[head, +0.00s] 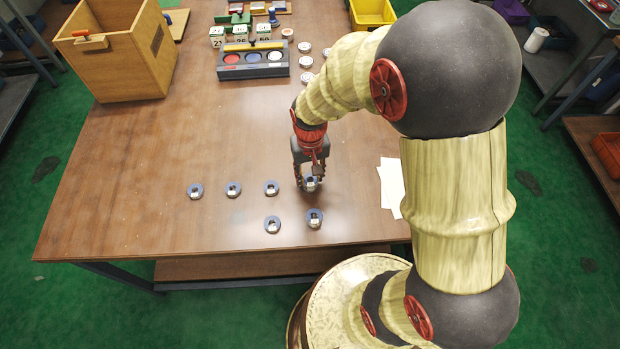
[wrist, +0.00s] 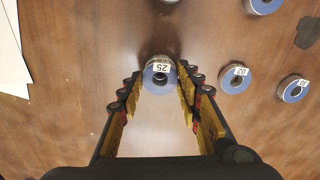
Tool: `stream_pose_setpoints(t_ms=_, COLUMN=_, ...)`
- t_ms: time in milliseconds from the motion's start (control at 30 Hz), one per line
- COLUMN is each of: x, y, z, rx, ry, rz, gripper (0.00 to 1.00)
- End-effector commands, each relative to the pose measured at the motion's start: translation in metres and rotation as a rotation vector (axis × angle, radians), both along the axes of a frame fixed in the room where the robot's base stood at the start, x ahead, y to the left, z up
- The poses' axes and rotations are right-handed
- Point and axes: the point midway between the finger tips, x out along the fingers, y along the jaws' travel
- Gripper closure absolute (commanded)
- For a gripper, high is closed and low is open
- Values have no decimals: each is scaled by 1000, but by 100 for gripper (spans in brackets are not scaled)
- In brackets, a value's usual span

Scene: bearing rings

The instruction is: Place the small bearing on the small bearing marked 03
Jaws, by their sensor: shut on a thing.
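My gripper (head: 309,179) is at the right end of the back row of bearings, low over the table. Its fingers, seen in the wrist view (wrist: 160,84), are shut on a small blue-rimmed bearing (wrist: 159,76) with a white tag that seems to read 25. Beside it in the wrist view lies a bearing (wrist: 235,78) whose tag seems to read 02. Farther right is a bearing (wrist: 293,89) whose small tag looks like 03; it also shows in the head view (head: 233,189). I cannot tell whether the held bearing touches the table.
More bearings lie at the back row's left end (head: 195,191) and in front, one left (head: 272,224) and one right (head: 314,218). White paper (head: 391,186) lies right of my gripper. A wooden box (head: 119,62) and a dark tray (head: 253,70) stand farther back. The table's left middle is clear.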

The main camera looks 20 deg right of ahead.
Motion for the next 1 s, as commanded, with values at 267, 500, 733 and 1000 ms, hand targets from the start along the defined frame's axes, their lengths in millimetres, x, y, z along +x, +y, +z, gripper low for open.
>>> stream_pose_setpoints(t_ms=267, x=1, y=0, z=-4, rx=0, ry=-2, rz=0, gripper=94)
stream_pose_setpoints(t_ms=500, x=1, y=0, z=-7, rx=0, ry=-1, rz=0, gripper=61)
stream_pose_setpoints(t_ms=733, x=0, y=0, z=-7, rx=0, ry=-1, rz=0, gripper=48)
stream_pose_setpoints(t_ms=1000, x=1, y=0, z=-7, rx=0, ry=-2, rz=0, gripper=47)
